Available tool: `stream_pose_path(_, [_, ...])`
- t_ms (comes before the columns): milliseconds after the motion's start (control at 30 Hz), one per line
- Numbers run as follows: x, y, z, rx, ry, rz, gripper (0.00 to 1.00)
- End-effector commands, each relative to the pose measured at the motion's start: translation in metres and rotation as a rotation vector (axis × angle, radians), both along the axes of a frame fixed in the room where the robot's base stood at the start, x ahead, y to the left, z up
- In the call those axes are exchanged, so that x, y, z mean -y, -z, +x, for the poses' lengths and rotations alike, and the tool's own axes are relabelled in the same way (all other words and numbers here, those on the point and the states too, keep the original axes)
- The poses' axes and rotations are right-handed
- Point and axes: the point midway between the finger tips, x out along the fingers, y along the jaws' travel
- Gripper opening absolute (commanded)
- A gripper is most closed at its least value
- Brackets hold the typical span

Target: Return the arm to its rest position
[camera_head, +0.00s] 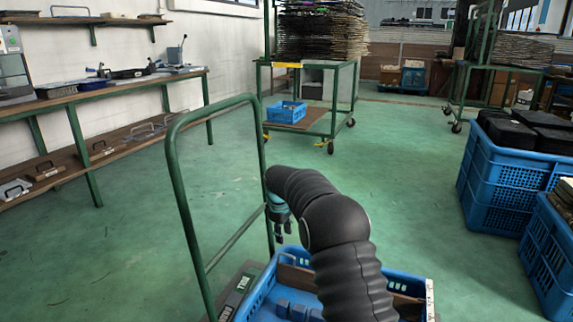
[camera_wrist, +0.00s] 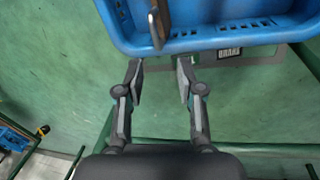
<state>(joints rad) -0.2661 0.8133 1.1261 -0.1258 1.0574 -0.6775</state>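My arm, in a black ribbed cover, reaches up from the bottom of the head view and bends over to the left. My gripper (camera_head: 279,222) hangs at its end, beside the green cart handle and above the rim of a blue crate. In the wrist view my gripper (camera_wrist: 160,75) has its two fingers apart, with nothing between them. The blue crate (camera_wrist: 200,42) lies just beyond the fingertips there. In the head view this crate (camera_head: 262,290) is partly hidden by my arm.
A green cart handle (camera_head: 180,190) stands close left of my gripper. Stacked blue crates (camera_head: 500,185) with black items stand at right. A green trolley (camera_head: 335,115) is at the back and a green workbench (camera_head: 75,125) at left. Open green floor lies between them.

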Motion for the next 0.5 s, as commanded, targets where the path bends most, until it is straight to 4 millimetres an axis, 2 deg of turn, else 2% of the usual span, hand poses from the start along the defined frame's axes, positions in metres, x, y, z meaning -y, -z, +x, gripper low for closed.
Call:
stream_pose_path(33, [0.002,0.018,-0.012,-0.034,0.044,0.001,0.37])
stream_pose_path(67, [0.003,0.025,-0.019,-0.048,0.068,0.004,0.37])
stream_pose_path(200, [0.009,0.030,-0.047,-0.081,0.171,0.017,0.37])
stream_pose_path(367, [0.022,0.014,-0.083,-0.097,0.286,0.036,0.37])
stream_pose_path(500, [0.037,-0.012,-0.119,-0.098,0.391,0.055,0.37])
